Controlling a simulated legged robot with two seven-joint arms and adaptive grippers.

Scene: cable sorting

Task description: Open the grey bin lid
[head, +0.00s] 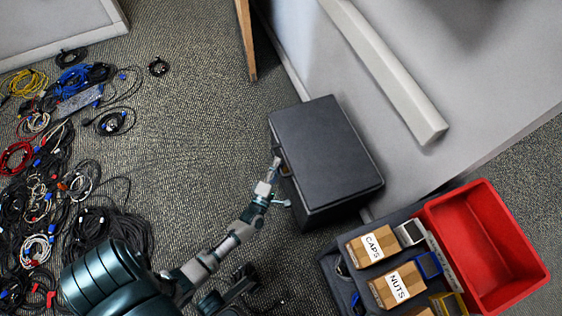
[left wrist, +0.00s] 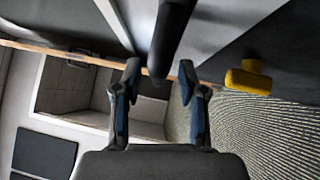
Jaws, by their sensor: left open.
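The grey bin (head: 323,150) is a dark grey box against the wall in the head view. Its flat lid is down and looks shut. My left gripper (head: 280,184) is at the bin's left side, with its two fingers spread apart. In the left wrist view, my left gripper (left wrist: 158,80) is open, with a dark bar (left wrist: 170,35) reaching in between the fingertips. I cannot tell whether the bar touches a finger or whether it is the lid's handle. My right gripper is not clearly seen.
Tangled cables (head: 60,180) cover the floor at left. A red bin (head: 490,245) and boxes marked CAPS (head: 372,246) and NUTS (head: 397,286) stand at lower right. A yellow piece (left wrist: 248,80) shows in the wrist view. Carpet left of the grey bin is clear.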

